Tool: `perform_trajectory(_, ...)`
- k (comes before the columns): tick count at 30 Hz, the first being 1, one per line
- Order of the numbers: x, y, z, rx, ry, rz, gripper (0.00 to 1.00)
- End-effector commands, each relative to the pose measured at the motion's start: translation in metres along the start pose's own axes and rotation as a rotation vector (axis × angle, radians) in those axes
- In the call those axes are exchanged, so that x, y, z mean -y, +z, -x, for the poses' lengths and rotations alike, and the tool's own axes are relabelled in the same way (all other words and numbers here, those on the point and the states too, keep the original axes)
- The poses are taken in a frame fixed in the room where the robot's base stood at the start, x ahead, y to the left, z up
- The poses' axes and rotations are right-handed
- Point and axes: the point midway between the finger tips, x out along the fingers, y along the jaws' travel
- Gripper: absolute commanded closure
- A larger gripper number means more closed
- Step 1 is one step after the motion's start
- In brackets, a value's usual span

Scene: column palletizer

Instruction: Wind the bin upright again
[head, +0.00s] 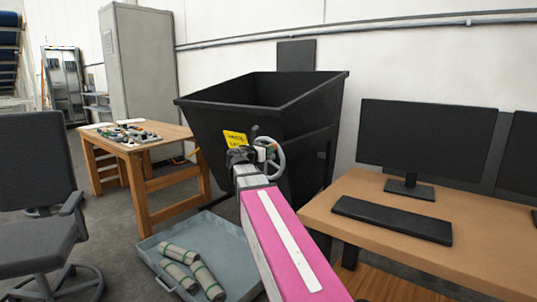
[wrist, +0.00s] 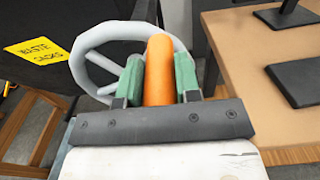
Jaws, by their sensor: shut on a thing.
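The black bin (head: 300,125) stands in the middle of the head view on a dark frame, its open top showing. I cannot tell exactly how far it is tilted. A yellow "waste sacks" label (head: 236,138) is on its front. A grey handwheel (head: 281,163) sits at the bin's front, partly hidden by my gripper. In the wrist view the handwheel (wrist: 88,42) carries an upright orange handle (wrist: 159,60). My gripper (wrist: 158,82) has its green fingers on both sides of this handle and is shut on it.
A wooden bench (head: 161,136) with small parts stands left of the bin. A desk (head: 350,196) with monitors and a keyboard is close on the right. A grey tray (head: 226,246) with rolled sacks lies on the floor. An office chair (head: 35,170) is at far left.

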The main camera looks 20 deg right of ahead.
Motion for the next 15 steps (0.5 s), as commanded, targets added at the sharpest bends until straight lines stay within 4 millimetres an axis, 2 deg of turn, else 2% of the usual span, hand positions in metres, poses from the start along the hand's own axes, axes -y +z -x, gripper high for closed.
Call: perform_trajectory(15,-0.022,0.014,-0.001,0.001,-0.001,0.002,0.96)
